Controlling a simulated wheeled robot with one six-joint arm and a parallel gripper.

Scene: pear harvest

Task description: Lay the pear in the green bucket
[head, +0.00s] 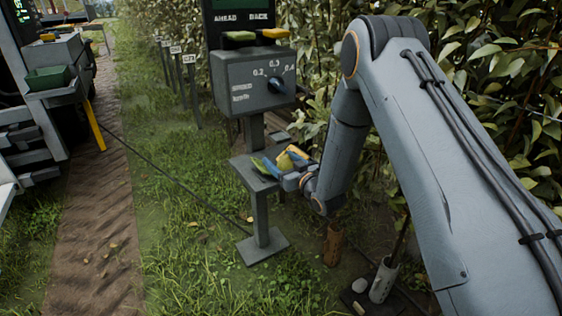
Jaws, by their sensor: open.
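A yellow pear (284,161) is at the small grey shelf (243,168) on the post, partly hidden by my gripper. My gripper (279,160) is open, with its blue fingers around or beside the pear; I cannot tell whether they touch it. A small green thing (259,166) lies just left of the fingers, too small to identify. The green bucket (47,79) stands upright on a grey ledge of the vehicle at the far left, well away from my gripper. Its inside is mostly too dark to see.
A grey control box (252,82) with a dial and a sign stands above the shelf. A dark cable crosses the grass towards the post. Leafy bushes (480,60) fill the right behind my arm. A brown stub (332,243) and a pale cylinder (383,280) stand below.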

